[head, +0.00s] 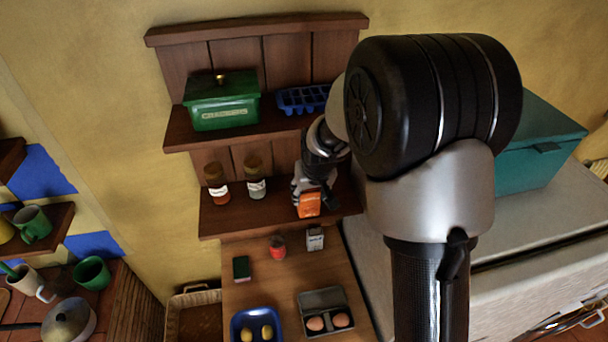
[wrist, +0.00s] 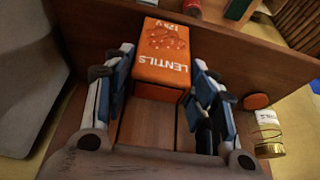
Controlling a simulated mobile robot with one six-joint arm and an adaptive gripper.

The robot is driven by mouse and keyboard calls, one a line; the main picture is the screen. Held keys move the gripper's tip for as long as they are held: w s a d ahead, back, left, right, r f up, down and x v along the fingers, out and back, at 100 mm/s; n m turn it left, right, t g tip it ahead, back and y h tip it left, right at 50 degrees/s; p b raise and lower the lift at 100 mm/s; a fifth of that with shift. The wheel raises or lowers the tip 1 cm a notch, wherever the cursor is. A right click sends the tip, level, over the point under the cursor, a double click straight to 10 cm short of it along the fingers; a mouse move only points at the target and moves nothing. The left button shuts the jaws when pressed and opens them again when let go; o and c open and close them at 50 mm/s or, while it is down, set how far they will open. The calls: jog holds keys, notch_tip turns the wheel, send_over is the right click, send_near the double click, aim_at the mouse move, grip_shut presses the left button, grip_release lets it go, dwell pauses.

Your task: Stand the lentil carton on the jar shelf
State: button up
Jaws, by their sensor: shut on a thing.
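The orange lentil carton (head: 309,204) is at the right part of the lower shelf, the jar shelf (head: 226,224), near its front edge. In the wrist view the carton (wrist: 162,50) shows its LENTILS label between the two fingers. My gripper (head: 314,187) is shut on it, with a finger on each side. I cannot tell whether the carton's base touches the board. Two jars stand to its left on the same shelf: a red-filled one (head: 217,185) and a pale-filled one (head: 256,182).
The upper shelf above my gripper holds a green crackers tin (head: 222,102) and a blue ice tray (head: 303,99). The counter below holds a red can (head: 277,247), a small white carton (head: 315,239), a green box (head: 241,268) and an egg tray (head: 326,313).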

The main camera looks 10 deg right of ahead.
jog(key=w, duration=0.1)
jog(key=w+p, duration=0.1)
jog(key=w, duration=0.2)
jog(key=shift+w+f, duration=0.3)
jog(key=shift+f, duration=0.2)
jog(key=o, duration=1.1)
